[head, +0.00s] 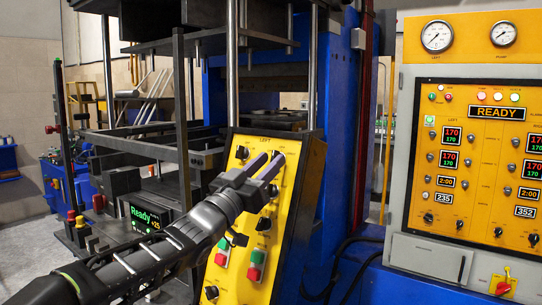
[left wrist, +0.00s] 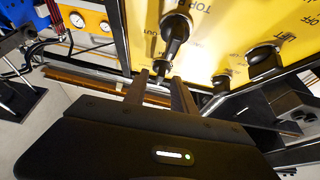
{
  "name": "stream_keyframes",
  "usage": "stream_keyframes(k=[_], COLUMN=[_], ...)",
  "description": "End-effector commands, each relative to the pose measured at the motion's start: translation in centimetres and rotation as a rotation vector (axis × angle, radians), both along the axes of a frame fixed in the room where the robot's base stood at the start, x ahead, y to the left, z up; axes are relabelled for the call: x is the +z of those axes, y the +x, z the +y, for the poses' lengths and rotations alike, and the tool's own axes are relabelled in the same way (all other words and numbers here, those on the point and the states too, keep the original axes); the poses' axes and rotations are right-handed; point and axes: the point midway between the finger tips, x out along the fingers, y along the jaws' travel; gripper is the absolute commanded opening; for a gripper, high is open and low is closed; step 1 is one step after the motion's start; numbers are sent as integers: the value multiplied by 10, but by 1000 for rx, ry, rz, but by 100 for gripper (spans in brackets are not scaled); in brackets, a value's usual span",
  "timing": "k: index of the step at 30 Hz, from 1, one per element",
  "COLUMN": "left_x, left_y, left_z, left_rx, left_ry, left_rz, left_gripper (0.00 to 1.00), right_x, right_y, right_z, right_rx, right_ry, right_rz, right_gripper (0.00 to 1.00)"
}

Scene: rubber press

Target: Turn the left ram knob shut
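The yellow control panel (head: 304,190) marked LEFT carries several black knobs and slants toward me at the centre of the head view. My left gripper (head: 267,163) reaches its upper part, fingertips close to the top right knob (head: 280,159). In the left wrist view, the left gripper (left wrist: 160,82) has its two fingers apart. A black knob (left wrist: 176,32) points down toward the gap between the tips; I cannot tell whether they touch it. Its label is partly hidden, so I cannot confirm it is the left ram knob. My right gripper is not in view.
Another black knob (left wrist: 265,58) sits beside it, near LIFT and OFF lettering. Green and red buttons (head: 256,264) are lower on the panel. A Ready display (head: 148,217) stands left. The grey control cabinet (head: 402,215) is at right, and the blue press frame (head: 340,110) is behind.

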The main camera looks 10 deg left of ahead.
Motion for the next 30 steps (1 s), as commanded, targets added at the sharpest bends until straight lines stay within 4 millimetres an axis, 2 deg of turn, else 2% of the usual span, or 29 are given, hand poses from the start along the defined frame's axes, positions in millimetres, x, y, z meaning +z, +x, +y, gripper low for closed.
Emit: stream_keyframes(k=[4, 13, 24, 30], left_x=[6, 5, 5, 5], left_y=[11, 12, 12, 12], left_z=[-5, -5, -5, -5], left_rx=[0, 0, 0, 0], left_ry=[0, 0, 0, 0], left_rz=[0, 0, 0, 0], left_gripper=[32, 31, 1, 0], right_x=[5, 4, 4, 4], right_y=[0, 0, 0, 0], right_z=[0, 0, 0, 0], right_rx=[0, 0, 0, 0], right_ry=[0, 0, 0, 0], right_rz=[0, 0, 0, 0], right_gripper=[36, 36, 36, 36])
